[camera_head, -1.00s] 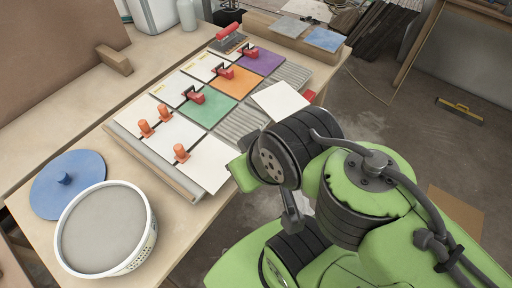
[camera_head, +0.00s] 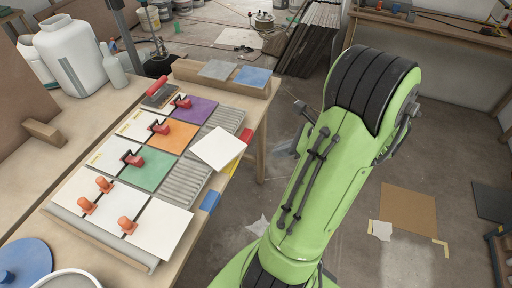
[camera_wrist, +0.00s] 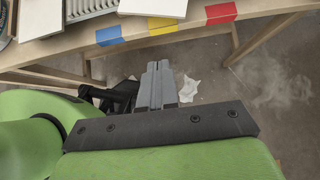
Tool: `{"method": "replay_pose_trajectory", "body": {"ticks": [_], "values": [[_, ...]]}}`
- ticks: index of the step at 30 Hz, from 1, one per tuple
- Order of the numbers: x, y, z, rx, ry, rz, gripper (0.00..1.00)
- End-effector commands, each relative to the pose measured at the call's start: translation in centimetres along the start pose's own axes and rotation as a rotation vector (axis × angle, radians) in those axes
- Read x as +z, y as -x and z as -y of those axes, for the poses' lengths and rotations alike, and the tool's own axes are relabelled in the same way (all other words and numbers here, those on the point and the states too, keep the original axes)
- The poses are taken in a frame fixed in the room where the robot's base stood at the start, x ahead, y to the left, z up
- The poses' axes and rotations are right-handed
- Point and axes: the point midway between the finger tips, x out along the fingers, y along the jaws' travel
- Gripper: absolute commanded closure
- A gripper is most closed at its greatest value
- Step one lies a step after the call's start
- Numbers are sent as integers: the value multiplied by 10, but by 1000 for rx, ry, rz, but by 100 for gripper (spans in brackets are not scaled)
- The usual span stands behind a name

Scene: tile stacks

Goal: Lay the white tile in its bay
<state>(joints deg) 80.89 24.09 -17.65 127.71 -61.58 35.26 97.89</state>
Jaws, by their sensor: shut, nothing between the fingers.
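A white tile (camera_head: 218,148) lies askew on the ribbed grey bay strip (camera_head: 182,178), at the right side of the tile board, beside the orange tile (camera_head: 173,134). Its right corner sticks out toward the table's edge. The tile also shows at the top of the wrist view (camera_wrist: 152,7), with the ribbed strip (camera_wrist: 90,6) left of it. My gripper (camera_wrist: 158,66) is shut and empty, apart from the tile, and points at the table's edge in the wrist view.
Green (camera_head: 146,168) and purple (camera_head: 195,109) tiles and several white ones fill the board, some with red or orange clamps. Red, yellow and blue tape (camera_wrist: 108,36) marks the table edge. A bucket (camera_head: 70,284) and blue lid (camera_head: 22,262) stand front left. The floor right of the table is mostly open.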

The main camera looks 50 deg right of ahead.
Motion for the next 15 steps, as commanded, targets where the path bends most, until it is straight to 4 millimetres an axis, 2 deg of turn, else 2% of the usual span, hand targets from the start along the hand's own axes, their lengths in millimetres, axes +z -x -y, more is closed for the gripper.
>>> {"method": "replay_pose_trajectory", "body": {"ticks": [14, 15], "values": [[-3, -104, -3, 9, 11, -3, 100], [6, -108, -2, 7, 15, -2, 100]]}}
